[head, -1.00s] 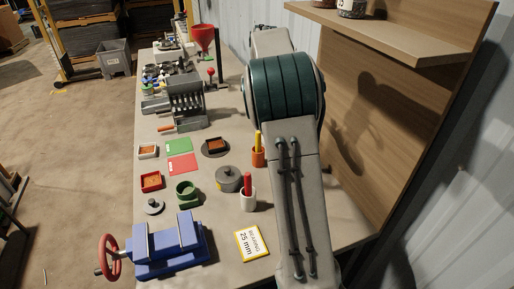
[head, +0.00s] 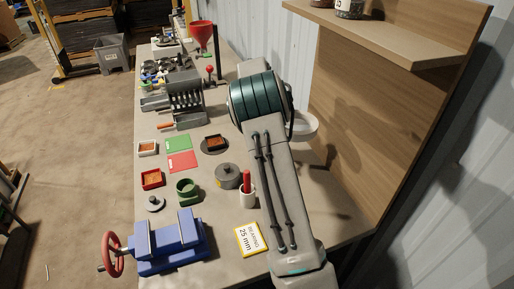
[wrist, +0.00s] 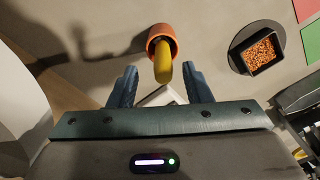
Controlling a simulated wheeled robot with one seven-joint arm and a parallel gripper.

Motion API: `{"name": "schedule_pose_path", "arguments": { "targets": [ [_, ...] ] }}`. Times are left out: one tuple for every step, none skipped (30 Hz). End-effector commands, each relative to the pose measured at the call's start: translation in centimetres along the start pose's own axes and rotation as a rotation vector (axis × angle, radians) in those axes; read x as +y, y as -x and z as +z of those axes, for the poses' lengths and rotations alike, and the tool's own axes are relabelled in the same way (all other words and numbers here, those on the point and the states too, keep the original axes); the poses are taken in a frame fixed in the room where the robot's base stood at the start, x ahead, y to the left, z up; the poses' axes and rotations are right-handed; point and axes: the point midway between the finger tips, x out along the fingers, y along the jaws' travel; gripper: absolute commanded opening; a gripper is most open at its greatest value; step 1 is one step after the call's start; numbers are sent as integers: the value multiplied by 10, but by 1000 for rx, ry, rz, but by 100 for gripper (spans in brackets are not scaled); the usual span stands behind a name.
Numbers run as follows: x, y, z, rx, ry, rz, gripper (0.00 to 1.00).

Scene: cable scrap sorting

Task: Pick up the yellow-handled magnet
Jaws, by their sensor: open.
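The yellow-handled magnet (wrist: 163,68) stands in an orange cup (wrist: 154,35) in the wrist view. Its yellow handle points up toward the camera. My gripper (wrist: 160,76) is open, with one blue-grey finger on each side of the handle in the picture. The handle appears apart from both fingers, and I cannot tell how deep it lies between them. In the head view my arm hides the orange cup, the yellow handle and the fingers.
A dark round plate with a square tray of copper bits (wrist: 261,52) lies right of the cup in the wrist view. A wooden shelf panel (head: 385,110) rises at right.

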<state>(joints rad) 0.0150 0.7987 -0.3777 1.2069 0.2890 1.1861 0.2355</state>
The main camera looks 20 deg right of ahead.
Motion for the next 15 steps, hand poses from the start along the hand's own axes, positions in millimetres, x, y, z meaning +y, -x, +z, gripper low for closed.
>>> {"name": "schedule_pose_path", "arguments": {
  "targets": [
    [0, -4, 0, -3, 0, 1, 45],
    [-1, -7, 0, -5, 0, 2, 45],
    [-1, -12, 0, -5, -1, 2, 45],
    [-2, -16, 0, -5, -1, 3, 45],
    [-2, -21, -1, -5, 0, 3, 45],
    [-3, -27, -1, -5, 0, 4, 45],
    [-3, -32, -1, -5, -1, 3, 45],
    [-3, -37, -1, -4, -1, 2, 45],
    [-3, -42, -1, -4, 0, 2, 45],
    [-3, -45, -1, -4, 0, 2, 45],
    [-3, -47, -1, -3, 0, 2, 45],
    [-3, -49, -2, -2, 0, 1, 45],
    [-3, -50, -2, -1, 0, 1, 45],
    [-3, -51, -2, -1, 0, 1, 45],
    [-4, -51, -2, 0, 0, 0, 45]
  ]
}}
